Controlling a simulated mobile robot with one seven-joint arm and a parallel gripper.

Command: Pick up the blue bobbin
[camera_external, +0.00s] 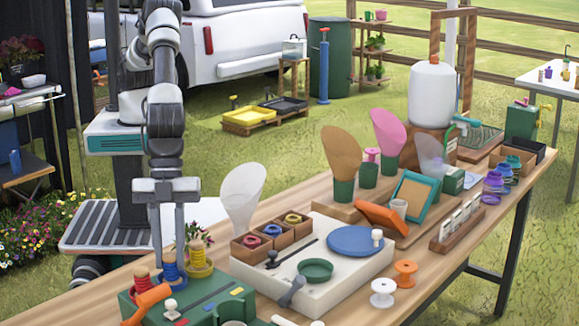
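The blue bobbin (173,272) stands upright on the green box (200,300) at the near left of the table. It is between a red bobbin (141,280) on the left and a yellow bobbin (199,258) on the right. My gripper (169,264) points straight down with its two fingers spread apart. The fingertips are at the height of the blue bobbin's upper part, one toward each side of it in the picture. Whether they touch it, or stand in front of or around it, I cannot tell. Part of the blue bobbin is hidden by the fingers.
An orange tool (147,303) and a small white knob (171,308) lie close in front. A pale block (330,290) with a blue disc (355,240) and a green dish (315,270) fills the table to the right. A clear scoop (243,195) rises behind it.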

